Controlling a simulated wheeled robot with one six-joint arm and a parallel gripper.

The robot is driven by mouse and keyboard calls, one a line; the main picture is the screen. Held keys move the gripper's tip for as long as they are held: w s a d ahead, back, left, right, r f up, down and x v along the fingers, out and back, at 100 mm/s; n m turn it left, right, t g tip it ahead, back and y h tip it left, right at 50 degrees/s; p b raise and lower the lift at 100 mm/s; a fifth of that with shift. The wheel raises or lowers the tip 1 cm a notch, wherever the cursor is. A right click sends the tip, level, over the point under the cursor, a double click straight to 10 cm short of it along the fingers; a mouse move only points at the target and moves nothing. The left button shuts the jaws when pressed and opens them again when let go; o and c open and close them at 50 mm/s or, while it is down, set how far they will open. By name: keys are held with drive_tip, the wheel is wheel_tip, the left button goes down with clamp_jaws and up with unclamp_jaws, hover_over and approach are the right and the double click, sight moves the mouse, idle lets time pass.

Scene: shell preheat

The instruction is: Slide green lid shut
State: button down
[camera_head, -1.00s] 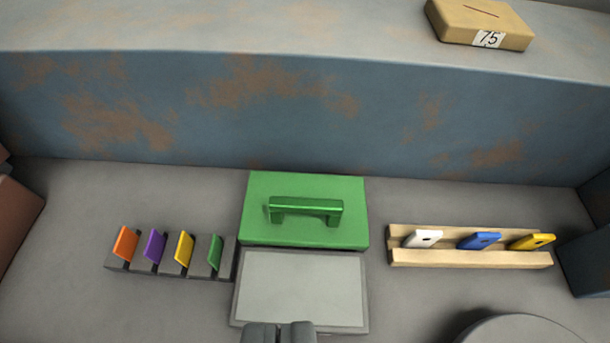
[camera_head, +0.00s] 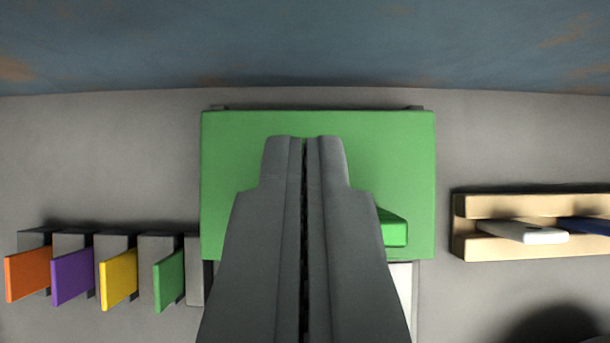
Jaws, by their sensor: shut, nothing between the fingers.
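The green lid (camera_head: 218,180) is a flat rectangular panel in the middle of the view, near the blue wall. Its raised green handle (camera_head: 395,229) is mostly hidden behind my gripper; only the right end shows. My gripper (camera_head: 304,140) is shut and empty. It reaches up over the lid, with its fingertips in front of the lid's upper part, beyond the handle. I cannot tell whether it touches the lid. Below the lid, a sliver of the light grey panel (camera_head: 401,290) shows right of my gripper; the remainder is hidden.
At left, a grey rack (camera_head: 70,241) holds orange, purple, yellow and green cards. At right, a wooden holder (camera_head: 465,225) carries a white item (camera_head: 525,232) and a blue one (camera_head: 588,226). The rusty blue wall (camera_head: 300,45) stands behind the lid. A dark shadow lies at lower right.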

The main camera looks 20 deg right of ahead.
drive_tip(key=x, duration=0.4)
drive_tip(key=shift+w+f, duration=0.2)
drive_tip(key=shift+f, duration=0.05)
drive_tip(key=shift+s+f, duration=0.1)
drive_tip(key=shift+f, duration=0.05)
drive_tip(key=shift+s+a, duration=0.25)
drive_tip(key=shift+s, duration=0.65)
drive_tip(key=shift+s+a, duration=0.25)
drive_tip(key=shift+s, duration=0.65)
drive_tip(key=s, duration=0.3)
drive_tip(key=s+a, duration=0.1)
drive_tip(key=s, duration=0.1)
drive_tip(key=s+a, duration=0.1)
drive_tip(key=s, duration=0.2)
drive_tip(key=shift+s+a, duration=0.25)
drive_tip(key=shift+s, duration=0.1)
drive_tip(key=shift+s+a, duration=0.1)
drive_tip(key=shift+s, duration=0.35)
drive_tip(key=shift+f, duration=0.15)
